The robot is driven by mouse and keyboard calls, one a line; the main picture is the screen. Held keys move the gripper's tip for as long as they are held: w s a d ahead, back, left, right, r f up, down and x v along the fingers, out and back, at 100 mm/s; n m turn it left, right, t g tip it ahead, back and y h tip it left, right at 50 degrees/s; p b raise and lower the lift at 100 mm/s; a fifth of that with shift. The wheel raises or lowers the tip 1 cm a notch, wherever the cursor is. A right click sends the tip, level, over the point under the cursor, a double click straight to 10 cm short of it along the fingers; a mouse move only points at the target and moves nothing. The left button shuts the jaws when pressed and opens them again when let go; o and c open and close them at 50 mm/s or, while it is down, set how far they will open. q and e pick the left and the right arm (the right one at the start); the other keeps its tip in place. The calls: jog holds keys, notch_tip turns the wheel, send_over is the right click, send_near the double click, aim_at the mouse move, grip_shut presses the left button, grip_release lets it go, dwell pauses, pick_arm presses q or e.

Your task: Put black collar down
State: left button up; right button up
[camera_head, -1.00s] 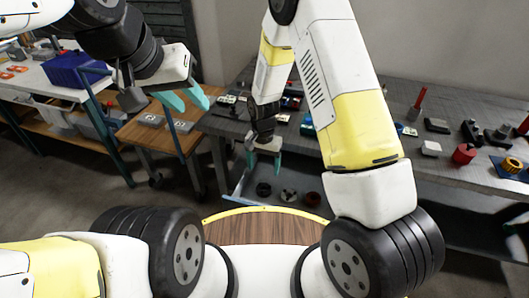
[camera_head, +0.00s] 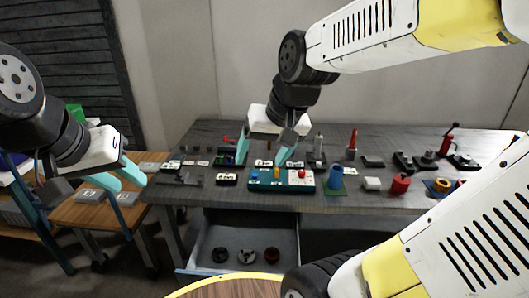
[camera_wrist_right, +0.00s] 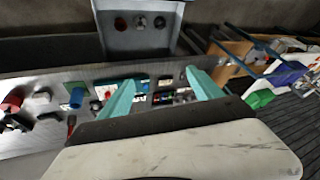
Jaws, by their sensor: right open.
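A black ring-like piece (camera_head: 220,255), which looks like the black collar, lies at the left in the open grey drawer (camera_head: 207,232). It also shows in the right wrist view (camera_wrist_right: 160,21). A grey round piece (camera_head: 246,256) and a dark red one (camera_head: 272,254) lie beside it. My right gripper (camera_head: 264,155) is open and empty over the grey table, above and behind the drawer. Its teal fingers stand wide apart in the right wrist view (camera_wrist_right: 160,92). My left gripper (camera_head: 128,186) is open and empty at the left, near the small wooden table.
The grey table (camera_head: 400,195) holds a teal block with knobs (camera_head: 280,180), a blue cylinder (camera_head: 335,177), a red cylinder (camera_head: 400,183) and several small parts. A wooden table (camera_head: 90,213) with grey pieces stands at the left. The drawer's front floor is bare.

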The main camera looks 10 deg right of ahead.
jog(key=s+d+r+t, duration=0.1)
jog(key=s+r, duration=0.1)
jog(key=s, duration=0.3)
jog(key=shift+s+d+r+n, duration=0.15)
jog(key=shift+s+d+n, duration=0.15)
jog(key=shift+s+n, duration=0.1)
dwell(1.0)
